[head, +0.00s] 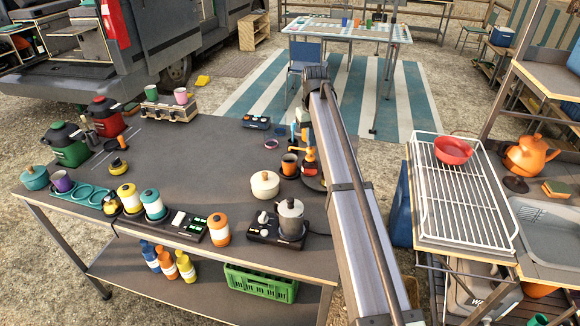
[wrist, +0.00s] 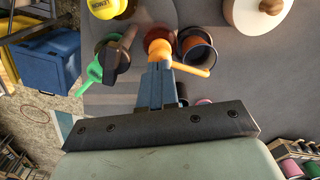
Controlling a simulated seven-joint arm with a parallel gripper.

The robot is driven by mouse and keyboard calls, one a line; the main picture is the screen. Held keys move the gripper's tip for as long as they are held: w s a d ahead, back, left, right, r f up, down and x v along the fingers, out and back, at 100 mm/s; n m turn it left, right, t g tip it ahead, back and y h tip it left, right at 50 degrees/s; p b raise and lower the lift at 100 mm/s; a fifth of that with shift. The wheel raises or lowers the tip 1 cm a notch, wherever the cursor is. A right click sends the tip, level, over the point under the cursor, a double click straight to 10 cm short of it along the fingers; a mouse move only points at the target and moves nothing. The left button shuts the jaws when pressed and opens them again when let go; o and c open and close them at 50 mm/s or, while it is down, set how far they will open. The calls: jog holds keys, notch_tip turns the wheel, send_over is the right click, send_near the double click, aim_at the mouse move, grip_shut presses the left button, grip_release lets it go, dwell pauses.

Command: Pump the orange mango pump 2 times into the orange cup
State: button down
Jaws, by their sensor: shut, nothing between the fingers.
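The orange mango pump (head: 309,157) stands on the dark table, partly behind my arm in the head view. Its round orange head (wrist: 160,47) shows in the wrist view, with its spout (wrist: 195,70) pointing toward the orange cup's side. The orange cup (head: 289,163) stands upright just left of the pump in the head view; in the wrist view the cup (wrist: 198,48) is right of the pump head, with a dark inside. My gripper (wrist: 160,70) is shut and empty, its fingertips at the pump head. I cannot tell whether they touch it.
A green pump (wrist: 92,72) and a yellow bottle (wrist: 108,8) are close by in the wrist view. A cream pot (head: 265,185) and a moka pot on a burner (head: 290,218) stand nearer the front.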

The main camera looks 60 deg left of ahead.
jog(key=shift+f, duration=1.2)
jog(key=shift+r, duration=1.5)
jog(key=shift+f, duration=0.2)
jog(key=shift+f, duration=1.1)
jog(key=shift+r, duration=1.3)
jog(key=shift+r, duration=0.15)
